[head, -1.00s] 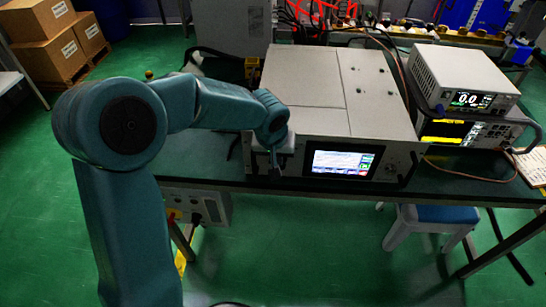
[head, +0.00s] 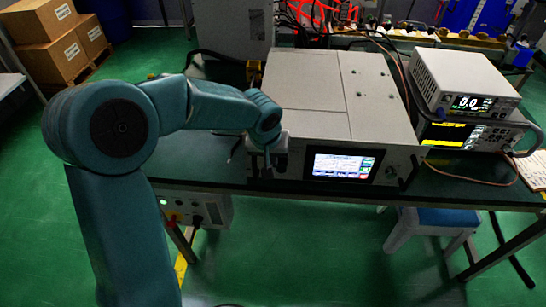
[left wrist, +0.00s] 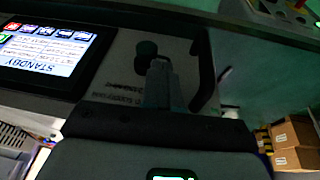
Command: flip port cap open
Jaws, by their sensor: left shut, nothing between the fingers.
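The microwave generator (head: 308,80) is a light grey box on the bench, with a lit screen (head: 341,166) on its front. In the left wrist view the screen (left wrist: 48,40) reads STANDBY, upside down. My left gripper (head: 281,162) is at the left end of the generator's front. In the left wrist view its fingers (left wrist: 161,72) are together and empty, just beside the round piece; contact is unclear. My right gripper is out of view.
A black handle (left wrist: 205,75) stands close beside the fingers. Two stacked instruments (head: 465,80) with cables stand right of the generator. A blue-topped stool (head: 445,215) is under the bench. Boxes (head: 55,40) are at the far left.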

